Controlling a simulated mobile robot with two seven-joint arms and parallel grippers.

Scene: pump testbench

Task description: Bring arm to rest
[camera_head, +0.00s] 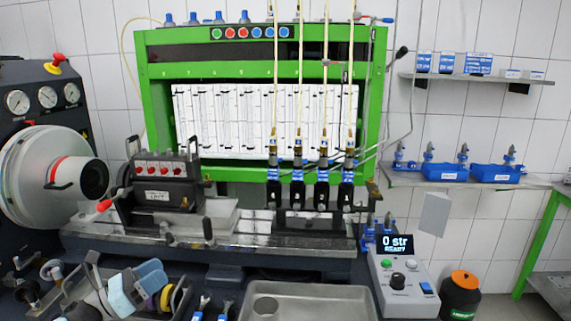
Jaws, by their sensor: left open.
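My left gripper (139,288) shows low at the left, in front of the bench. It appears open, with its pale blue and grey-blue finger pads apart and nothing visible between them. Part of it blends with the dark clutter around it. My right gripper is not in view. The green-framed pump testbench (260,48) stands behind, with several injectors with blue collars (322,175) upright in a row on it.
A metal tray (350,304) lies at the bottom centre. A control box (402,282) reading "0 str READY" stands right of it, beside a black and orange container (461,296). A black pump with red parts (163,190) sits on the bench. Wall shelves (480,78) are at right.

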